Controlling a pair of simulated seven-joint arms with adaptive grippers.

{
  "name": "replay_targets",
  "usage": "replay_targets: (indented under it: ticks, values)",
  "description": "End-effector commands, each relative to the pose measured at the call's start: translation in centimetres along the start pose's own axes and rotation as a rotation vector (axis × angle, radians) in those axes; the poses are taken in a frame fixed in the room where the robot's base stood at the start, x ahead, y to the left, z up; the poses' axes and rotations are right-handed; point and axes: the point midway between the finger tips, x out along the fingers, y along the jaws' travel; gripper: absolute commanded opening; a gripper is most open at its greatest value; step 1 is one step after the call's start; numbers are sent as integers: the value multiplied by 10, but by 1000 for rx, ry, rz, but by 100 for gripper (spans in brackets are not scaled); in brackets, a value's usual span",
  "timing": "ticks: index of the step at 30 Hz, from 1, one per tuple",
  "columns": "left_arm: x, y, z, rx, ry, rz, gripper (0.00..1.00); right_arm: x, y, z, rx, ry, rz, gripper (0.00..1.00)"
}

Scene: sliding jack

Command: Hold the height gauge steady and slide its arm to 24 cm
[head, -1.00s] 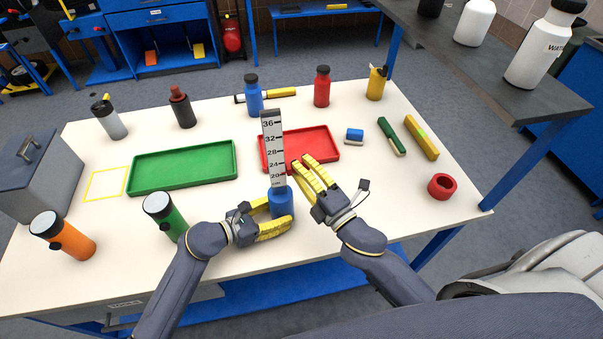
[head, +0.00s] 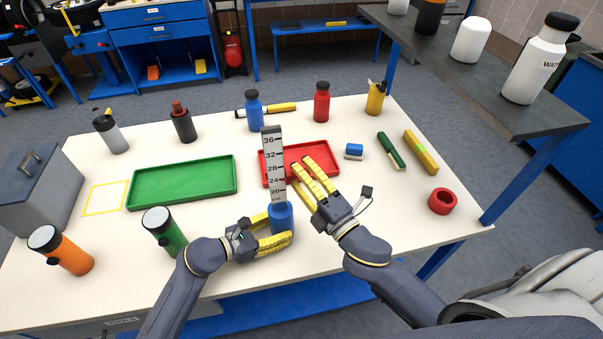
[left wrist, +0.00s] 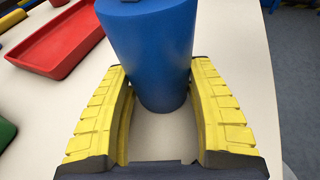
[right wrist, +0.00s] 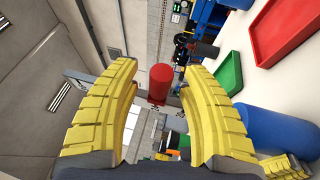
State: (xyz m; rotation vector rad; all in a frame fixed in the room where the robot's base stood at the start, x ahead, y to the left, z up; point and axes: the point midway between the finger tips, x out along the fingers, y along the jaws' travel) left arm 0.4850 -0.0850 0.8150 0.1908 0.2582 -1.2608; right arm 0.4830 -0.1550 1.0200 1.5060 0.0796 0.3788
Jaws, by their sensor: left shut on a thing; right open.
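The height gauge is a blue cylindrical base (head: 281,219) with an upright pale scale (head: 273,170) that has a dark top. My right gripper (head: 305,172) is open, just right of the scale's lower part.
A red tray (head: 333,168) lies behind the gauge and a green tray (head: 135,203) to its left. Green (head: 163,230) and orange (head: 65,252) bottles stand left of my left gripper. A red ring (head: 442,201) lies at right. Bare tabletop lies between it and my right gripper.

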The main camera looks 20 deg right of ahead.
Motion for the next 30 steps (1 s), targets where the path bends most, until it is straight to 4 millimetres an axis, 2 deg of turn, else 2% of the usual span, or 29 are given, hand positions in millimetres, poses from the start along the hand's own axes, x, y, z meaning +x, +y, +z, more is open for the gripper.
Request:
replay_targets:
  ticks: [8,24,30]
  values:
    - [0,0,-1,-2,2,0,34,-10,-1,0,1,-1,-3,44]
    - [0,0,-1,-1,2,0,34,-80,-1,0,3,-2,-3,44]
    - [0,0,-1,-1,2,0,34,-100,-1,0,1,-1,-2,44]
